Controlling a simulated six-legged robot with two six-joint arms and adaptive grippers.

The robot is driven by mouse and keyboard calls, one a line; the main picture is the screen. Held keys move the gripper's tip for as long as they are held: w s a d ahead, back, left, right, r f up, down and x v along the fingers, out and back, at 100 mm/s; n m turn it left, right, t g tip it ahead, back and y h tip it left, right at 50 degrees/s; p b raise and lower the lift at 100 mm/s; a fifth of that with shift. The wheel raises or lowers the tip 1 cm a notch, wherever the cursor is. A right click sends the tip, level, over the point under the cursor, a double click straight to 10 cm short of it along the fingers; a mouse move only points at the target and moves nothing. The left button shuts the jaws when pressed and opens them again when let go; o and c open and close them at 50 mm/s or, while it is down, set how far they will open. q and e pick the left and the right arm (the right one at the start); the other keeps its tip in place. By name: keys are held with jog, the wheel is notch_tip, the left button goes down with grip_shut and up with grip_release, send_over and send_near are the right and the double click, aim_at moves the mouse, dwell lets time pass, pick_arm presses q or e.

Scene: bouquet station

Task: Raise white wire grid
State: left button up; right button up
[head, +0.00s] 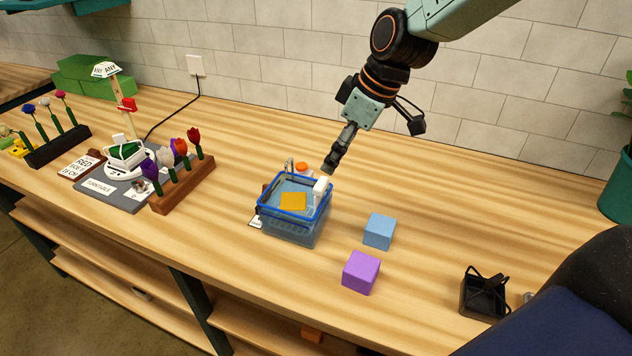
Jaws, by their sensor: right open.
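I cannot make out a white wire grid for certain. A small white frame-like piece (125,151) sits around a green block on the white round turntable at the left, too small to tell if it is a grid. My right gripper (374,146) comes in from the top right. It is open and empty, its fingers spread, above the table behind the blue basket (291,233). It is well to the right of the turntable. My left gripper is not in view.
The basket holds liquid and a yellow block (293,201). A blue cube (379,231), a purple cube (361,272) and a small black box (482,294) stand to its right. Flower racks (182,186) flank the turntable.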

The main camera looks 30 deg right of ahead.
aim_at(321, 182)
jog(key=b+x, duration=0.1)
jog(key=x, duration=0.7)
jog(key=shift+s+r, duration=0.15)
jog(key=shift+s, duration=0.15)
jog(key=shift+c, duration=0.2)
jog(key=shift+w, duration=0.3)
jog(key=c, duration=0.4)
jog(key=shift+s, duration=0.1)
grip_shut()
